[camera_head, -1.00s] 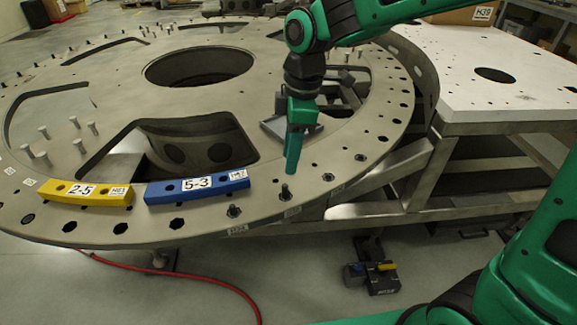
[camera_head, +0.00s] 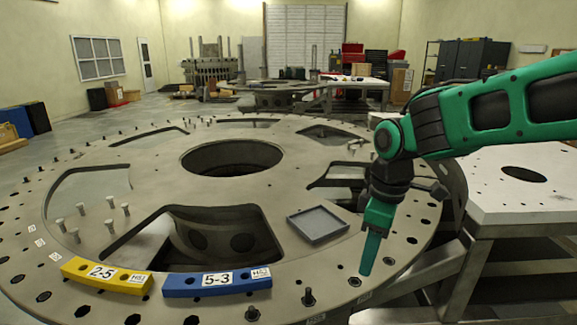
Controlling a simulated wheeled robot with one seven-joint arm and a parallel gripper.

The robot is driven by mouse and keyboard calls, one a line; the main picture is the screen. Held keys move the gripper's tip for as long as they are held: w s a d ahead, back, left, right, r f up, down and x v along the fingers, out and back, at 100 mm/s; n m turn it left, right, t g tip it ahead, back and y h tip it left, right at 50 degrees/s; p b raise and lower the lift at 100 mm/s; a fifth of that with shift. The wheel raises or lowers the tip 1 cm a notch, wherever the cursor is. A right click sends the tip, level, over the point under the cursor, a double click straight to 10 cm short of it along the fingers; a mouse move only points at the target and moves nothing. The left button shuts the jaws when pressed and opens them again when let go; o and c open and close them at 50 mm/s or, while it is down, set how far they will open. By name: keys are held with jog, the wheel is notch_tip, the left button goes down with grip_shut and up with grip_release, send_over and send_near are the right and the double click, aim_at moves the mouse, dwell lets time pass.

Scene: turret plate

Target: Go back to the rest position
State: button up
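My gripper (camera_head: 368,262) points down above the right front rim of the large round turret plate (camera_head: 225,190). It is seen side-on, so I cannot make out the gap between its fingers, and no held object shows. A yellow segment (camera_head: 106,275) marked 2-5 and a blue segment (camera_head: 217,283) marked 5-3 lie end to end on the front rim, to the left of my gripper. A shallow grey tray (camera_head: 318,225) sits on the plate, left of my gripper.
Several pegs (camera_head: 92,217) stand on the left of the plate. A white table (camera_head: 510,190) with a hole stands at the right. Open floor lies at the back left.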

jog(key=s+d+m, duration=0.4)
jog(key=d+m, duration=0.1)
jog(key=d, duration=0.3)
jog(key=s+d+m, duration=0.4)
jog(key=d+m, duration=0.1)
jog(key=d, duration=0.3)
jog(key=s+d+f+m, duration=0.3)
jog(key=s+d+m, duration=0.4)
jog(key=s, duration=0.5)
jog(key=shift+m+g+h, duration=0.3)
jog(key=shift+m, duration=0.5)
jog(key=shift+d, duration=0.1)
jog(key=shift+w+f, duration=0.3)
jog(key=shift+w, duration=0.3)
